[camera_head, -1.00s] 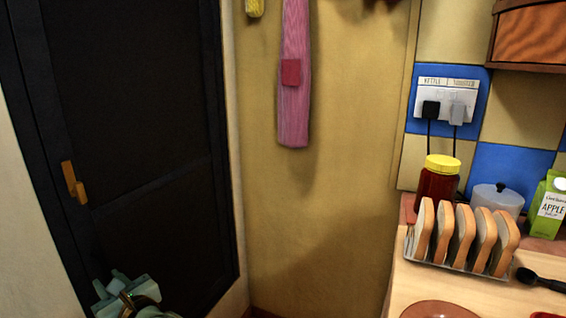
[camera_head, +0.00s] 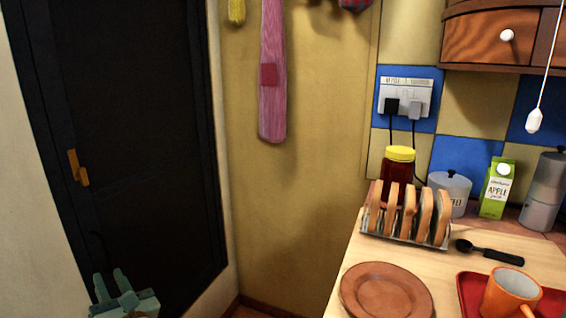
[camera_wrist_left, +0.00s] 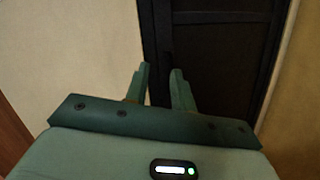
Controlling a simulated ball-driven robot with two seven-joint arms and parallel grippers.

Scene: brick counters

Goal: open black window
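The black window (camera_head: 135,120) is a tall dark framed panel on the left of the head view. It looks shut in its frame. Its orange-brown handle (camera_head: 78,168) sits on the left side of the panel. My left gripper (camera_head: 111,282) is at the bottom left of the head view, below the handle and apart from it. In the left wrist view its two fingers (camera_wrist_left: 160,83) stand apart with nothing between them, pointing toward the lower part of the black window (camera_wrist_left: 218,60). The handle is not clear in the wrist view. My right gripper is not in view.
A wooden counter (camera_head: 350,260) on the right holds a toast rack (camera_head: 405,238), a brown plate (camera_head: 386,292), an orange mug (camera_head: 510,292) on a red tray (camera_head: 470,288) and a yellow-lidded jar (camera_head: 397,180). The yellow wall (camera_head: 300,200) stands between window and counter.

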